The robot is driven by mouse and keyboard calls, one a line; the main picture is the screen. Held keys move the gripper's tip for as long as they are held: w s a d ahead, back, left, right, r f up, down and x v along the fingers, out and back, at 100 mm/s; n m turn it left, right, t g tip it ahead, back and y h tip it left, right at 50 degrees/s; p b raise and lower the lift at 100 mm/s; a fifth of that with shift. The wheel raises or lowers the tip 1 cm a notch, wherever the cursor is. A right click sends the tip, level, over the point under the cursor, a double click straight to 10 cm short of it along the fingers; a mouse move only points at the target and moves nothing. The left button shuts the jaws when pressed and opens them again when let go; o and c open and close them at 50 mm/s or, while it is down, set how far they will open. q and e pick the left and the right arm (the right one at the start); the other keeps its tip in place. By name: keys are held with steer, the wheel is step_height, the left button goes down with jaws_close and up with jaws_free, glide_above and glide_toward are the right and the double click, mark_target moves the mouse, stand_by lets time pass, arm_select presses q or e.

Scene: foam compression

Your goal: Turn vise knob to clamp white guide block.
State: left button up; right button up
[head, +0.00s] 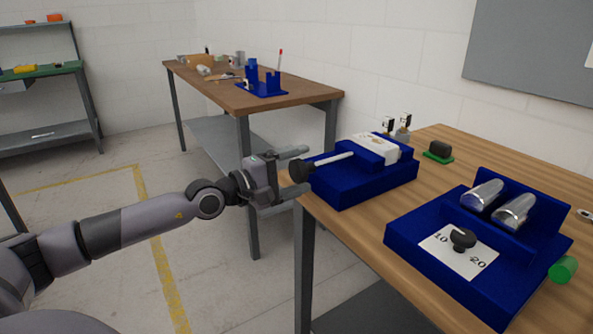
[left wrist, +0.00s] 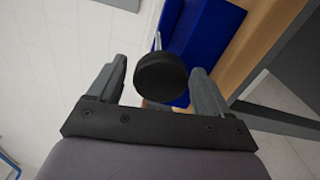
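The blue vise (head: 365,178) sits on the near wooden table, toward its far left corner. Its black round knob (head: 300,169) sticks out past the table's left edge on a light rod (head: 334,159). The white guide block (head: 377,148) lies on top of the vise at the back. My left gripper (head: 297,174) is open with one finger on each side of the knob. In the left wrist view the knob (left wrist: 160,75) sits between the two spread fingers, with visible gaps on both sides. My right gripper is not in view.
A blue fixture (head: 410,232) with a dial and two metal cylinders stands on the near wooden table (head: 455,147). A green cylinder (head: 563,269) is at its right. A second table (head: 220,88) with blue parts stands behind. Open floor lies left.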

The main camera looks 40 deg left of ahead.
mark_target(293, 173)
arm_select(q)
steer(key=shift+b+v, duration=0.3)
steer(key=shift+v, duration=2)
steer(key=shift+p+v, duration=0.45)
steer(key=shift+v, duration=0.55)
steer(key=shift+s+a, duration=0.1)
steer(key=shift+s, duration=0.1)
